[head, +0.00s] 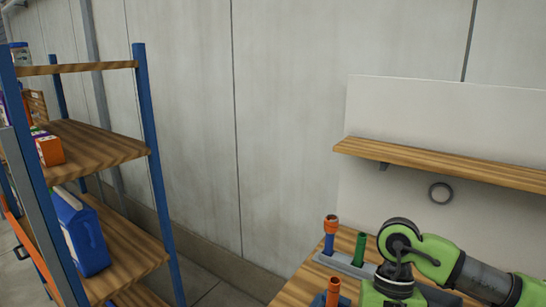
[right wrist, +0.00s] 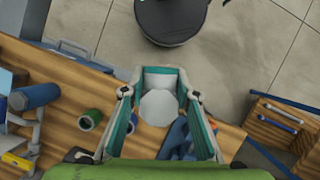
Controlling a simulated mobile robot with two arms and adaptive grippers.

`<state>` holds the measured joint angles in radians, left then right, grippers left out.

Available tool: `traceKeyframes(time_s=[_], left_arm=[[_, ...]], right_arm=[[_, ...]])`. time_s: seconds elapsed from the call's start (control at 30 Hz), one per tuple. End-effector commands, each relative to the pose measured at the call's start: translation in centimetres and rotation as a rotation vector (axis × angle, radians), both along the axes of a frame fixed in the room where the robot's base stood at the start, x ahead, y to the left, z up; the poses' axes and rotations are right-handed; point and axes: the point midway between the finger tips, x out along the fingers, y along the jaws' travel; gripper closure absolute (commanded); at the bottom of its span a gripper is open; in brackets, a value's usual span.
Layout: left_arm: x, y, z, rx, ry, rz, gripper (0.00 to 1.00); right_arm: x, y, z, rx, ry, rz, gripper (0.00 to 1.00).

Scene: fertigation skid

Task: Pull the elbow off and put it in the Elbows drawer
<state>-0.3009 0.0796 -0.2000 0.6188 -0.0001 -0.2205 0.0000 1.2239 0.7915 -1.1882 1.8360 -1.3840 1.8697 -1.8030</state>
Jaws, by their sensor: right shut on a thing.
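In the right wrist view, my right gripper (right wrist: 158,97) has its two teal-lined fingers on either side of a pale grey piece with a rounded face (right wrist: 160,107). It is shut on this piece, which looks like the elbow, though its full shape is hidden. The piece is seen above the wooden bench; I cannot tell whether it still touches a pipe. A wooden drawer-like unit with blue and pale bars (right wrist: 283,120) is at the right edge; no label is readable. My left gripper is in neither view.
In the head view, upright pipe stubs, blue with an orange top (head: 331,226) and green (head: 361,247), stand on the bench beside my right arm. A wooden wall shelf (head: 440,163) is above. A blue-posted rack (head: 100,150) stands left, with open floor between.

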Motion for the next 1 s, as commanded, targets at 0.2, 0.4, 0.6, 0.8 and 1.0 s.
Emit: traceKeyframes(time_s=[0.2, 0.4, 0.6, 0.8, 1.0], left_arm=[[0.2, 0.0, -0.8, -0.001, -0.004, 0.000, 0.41], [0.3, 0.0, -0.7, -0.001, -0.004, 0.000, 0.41], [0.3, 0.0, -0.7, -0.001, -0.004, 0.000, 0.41], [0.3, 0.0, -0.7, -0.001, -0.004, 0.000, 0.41], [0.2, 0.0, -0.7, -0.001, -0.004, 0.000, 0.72]], right_arm=[[-1.5, -0.9, -0.3, 0.001, -0.002, 0.236, 1.00], [-1.7, -1.1, -0.2, 0.003, -0.001, 0.268, 1.00], [-1.6, -1.1, -0.2, 0.002, -0.003, 0.266, 1.00], [-1.7, -1.0, -0.4, 0.005, 0.001, 0.267, 1.00], [-1.7, -1.0, -0.3, 0.003, -0.002, 0.265, 1.00]])
